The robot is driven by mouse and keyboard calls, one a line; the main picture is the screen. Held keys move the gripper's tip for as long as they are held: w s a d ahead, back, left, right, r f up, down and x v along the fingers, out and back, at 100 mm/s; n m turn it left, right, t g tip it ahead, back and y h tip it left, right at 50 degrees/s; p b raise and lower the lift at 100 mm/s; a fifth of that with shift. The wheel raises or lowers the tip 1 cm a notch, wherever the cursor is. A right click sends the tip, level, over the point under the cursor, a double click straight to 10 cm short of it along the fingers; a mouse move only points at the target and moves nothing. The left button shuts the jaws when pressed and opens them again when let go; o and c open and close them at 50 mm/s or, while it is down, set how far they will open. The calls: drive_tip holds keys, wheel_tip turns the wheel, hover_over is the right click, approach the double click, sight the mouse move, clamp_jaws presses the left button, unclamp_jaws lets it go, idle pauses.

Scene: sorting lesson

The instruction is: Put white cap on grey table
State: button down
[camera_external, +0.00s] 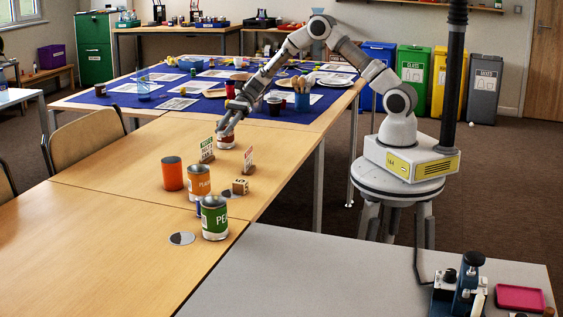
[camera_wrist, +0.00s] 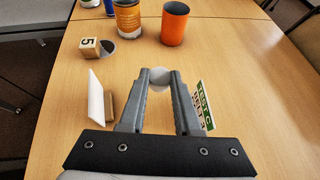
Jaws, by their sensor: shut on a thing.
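A round white cap (camera_wrist: 160,77) shows between the fingertips of my gripper (camera_wrist: 160,75) in the wrist view. The fingers are shut on it, one on each side. The grey table (camera_external: 370,275) is in the right foreground of the external view, well away from my gripper.
Small sign cards (camera_external: 207,149) (camera_external: 247,162) stand on either side of my fingers in the wrist view. Orange cans (camera_external: 172,174), a green can (camera_external: 214,218) and a numbered block (camera_external: 240,187) stand nearer the grey table. A blue device (camera_external: 458,285) and pink tray (camera_external: 519,298) occupy its right end.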

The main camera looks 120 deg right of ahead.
drive_tip(key=w+a+n+g+y+b, duration=0.1)
drive_tip(key=w+a+n+g+y, duration=0.25)
drive_tip(key=a, duration=1.55)
drive_tip(key=w+a+n+g+y+b, duration=0.25)
drive_tip(key=w+a+n, duration=0.25)
drive_tip(key=a, duration=1.3)
drive_tip(key=s+a+n+g+h+b, duration=0.1)
drive_tip(key=s+a+n+g, duration=0.3)
drive_tip(key=a, duration=0.9)
drive_tip(key=s+a+n+g, duration=0.25)
drive_tip(key=s+a, duration=0.35)
drive_tip(key=a, duration=0.8)
drive_tip(key=shift+m+g, duration=0.4)
drive_tip(key=shift+g, duration=0.05)
drive_tip(key=b+x, duration=0.3)
drive_tip(key=x, duration=1)
drive_tip(key=shift+a+f+b, duration=0.15)
drive_tip(key=shift+b, duration=0.15)
drive_tip(key=shift+a+f, duration=0.3)
drive_tip(key=shift+a, duration=0.05)
drive_tip(key=shift+f+b, duration=0.85)
drive_tip(key=shift+f, duration=0.95)
